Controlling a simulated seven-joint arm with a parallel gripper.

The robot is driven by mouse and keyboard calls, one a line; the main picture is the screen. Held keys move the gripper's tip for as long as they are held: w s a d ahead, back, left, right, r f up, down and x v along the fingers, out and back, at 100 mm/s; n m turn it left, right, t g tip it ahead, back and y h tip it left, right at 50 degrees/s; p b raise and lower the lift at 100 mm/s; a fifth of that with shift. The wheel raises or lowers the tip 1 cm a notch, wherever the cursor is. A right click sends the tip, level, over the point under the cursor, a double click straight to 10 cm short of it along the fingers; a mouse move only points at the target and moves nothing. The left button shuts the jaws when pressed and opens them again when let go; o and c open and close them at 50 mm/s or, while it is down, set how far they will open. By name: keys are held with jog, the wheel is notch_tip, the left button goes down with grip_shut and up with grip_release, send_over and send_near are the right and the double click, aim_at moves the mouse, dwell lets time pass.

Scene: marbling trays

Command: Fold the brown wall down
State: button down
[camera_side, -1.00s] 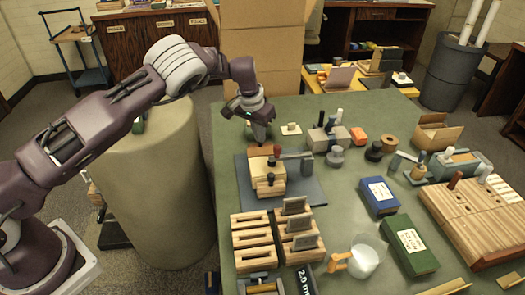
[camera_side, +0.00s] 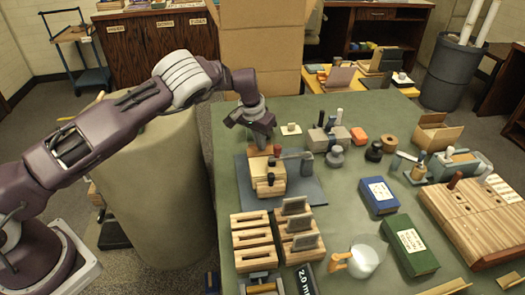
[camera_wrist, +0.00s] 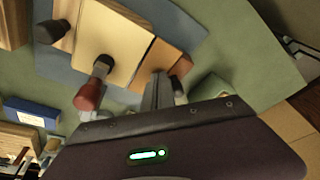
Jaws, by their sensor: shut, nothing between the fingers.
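The brown wall (camera_side: 257,152) stands at the far end of a pale wooden block (camera_side: 266,170) on a blue-grey mat. In the wrist view the brown wall (camera_wrist: 163,60) is an orange-brown panel along the block's edge. My gripper (camera_side: 262,143) is shut and empty, low at the far side of the wall. In the wrist view its closed fingertips (camera_wrist: 160,78) overlap the wall's near edge; I cannot tell whether they touch. A red-handled part (camera_wrist: 90,92) is beside the block, and its red tip (camera_side: 277,150) also shows in the side view.
The blue-grey mat (camera_side: 307,190) lies on a green table. Slotted wooden racks (camera_side: 252,245) stand in front, and a blue box (camera_side: 378,196) is to the right. Small grey tools (camera_side: 334,158) stand right of the mat. A tall cardboard box (camera_side: 262,50) is behind.

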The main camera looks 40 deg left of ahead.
jog(key=shift+s+x, duration=0.25)
jog(key=shift+x, duration=0.85)
dwell(0.4)
jog(key=shift+w+v, duration=0.2)
jog(key=shift+v, duration=0.6)
jog(key=shift+w+v, duration=0.2)
jog(key=shift+v, duration=0.65)
jog(key=shift+w+v, duration=0.2)
jog(key=shift+v, duration=0.6)
jog(key=shift+r, duration=0.15)
